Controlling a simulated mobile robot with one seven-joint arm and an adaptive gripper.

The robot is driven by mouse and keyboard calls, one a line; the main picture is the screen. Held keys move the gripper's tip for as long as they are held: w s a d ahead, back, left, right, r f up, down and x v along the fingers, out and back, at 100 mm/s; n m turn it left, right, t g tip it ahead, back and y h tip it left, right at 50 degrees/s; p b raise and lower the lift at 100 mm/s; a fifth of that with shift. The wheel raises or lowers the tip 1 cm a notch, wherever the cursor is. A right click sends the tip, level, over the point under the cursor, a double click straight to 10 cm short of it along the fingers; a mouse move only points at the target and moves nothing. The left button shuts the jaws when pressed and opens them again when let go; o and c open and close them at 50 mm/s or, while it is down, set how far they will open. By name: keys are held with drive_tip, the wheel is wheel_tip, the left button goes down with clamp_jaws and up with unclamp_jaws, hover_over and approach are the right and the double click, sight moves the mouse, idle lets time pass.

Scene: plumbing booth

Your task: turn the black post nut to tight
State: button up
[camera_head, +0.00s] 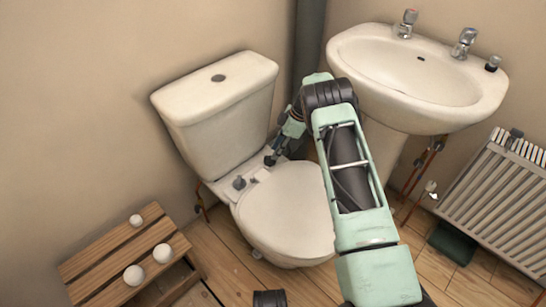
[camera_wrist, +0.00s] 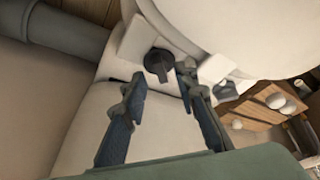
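The black post nut (camera_wrist: 158,63) shows in the wrist view as a round knob with a raised bar across it. It sits on a white hinge block at the back of the toilet seat. My gripper (camera_wrist: 161,78) is open, with its two fingers apart and their tips just short of the nut, one to each side. No contact shows. In the head view my gripper (camera_head: 275,154) is at the right seat hinge, between seat and cistern, and the nut there is hard to tell from the fingertips. A second, dark grey nut (camera_head: 239,182) stands on the left hinge; it also shows in the wrist view (camera_wrist: 226,91).
The cistern (camera_head: 215,100) stands close behind the hinges, and the closed toilet lid (camera_head: 288,215) lies in front. A dark pipe (camera_head: 308,40) and the basin (camera_head: 415,75) are to the right. A slatted wooden stool (camera_head: 120,255) with white balls is at the left.

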sight(270, 159)
drive_tip(key=shift+b+x, duration=0.3)
drive_tip(key=shift+x, duration=1.45)
clamp_jaws()
